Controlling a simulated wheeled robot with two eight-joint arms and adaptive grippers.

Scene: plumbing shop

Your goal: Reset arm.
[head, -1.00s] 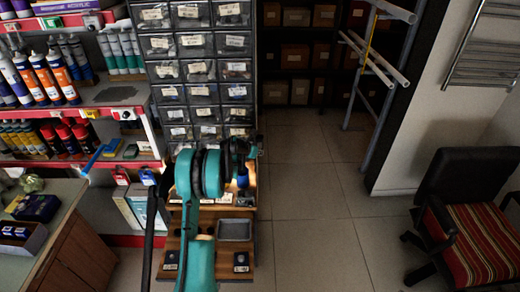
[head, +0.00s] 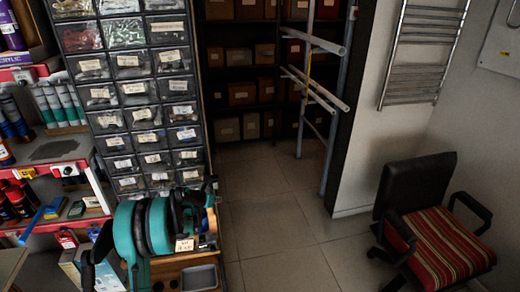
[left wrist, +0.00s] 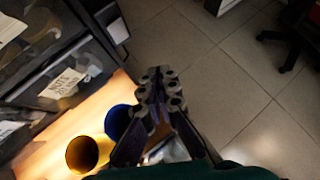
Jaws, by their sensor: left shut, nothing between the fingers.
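My left arm, teal and black, rises at the lower left of the head view. Its gripper (head: 208,192) is at the far end of the arm, small and dark, in front of the drawer cabinet and above the wooden bench. In the left wrist view the two black fingers (left wrist: 161,82) are together with nothing between them. They are beside a blue tube (left wrist: 118,121) and a yellow tube (left wrist: 84,153); I cannot tell whether they touch. My right gripper is not in view.
The labelled drawer cabinet (head: 137,87) stands close behind the left arm. A small grey tray (head: 199,278) lies on the wooden bench. Shelves with bottles are at the left. A striped chair (head: 440,245) is at the right. The tiled floor (head: 270,225) between is clear.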

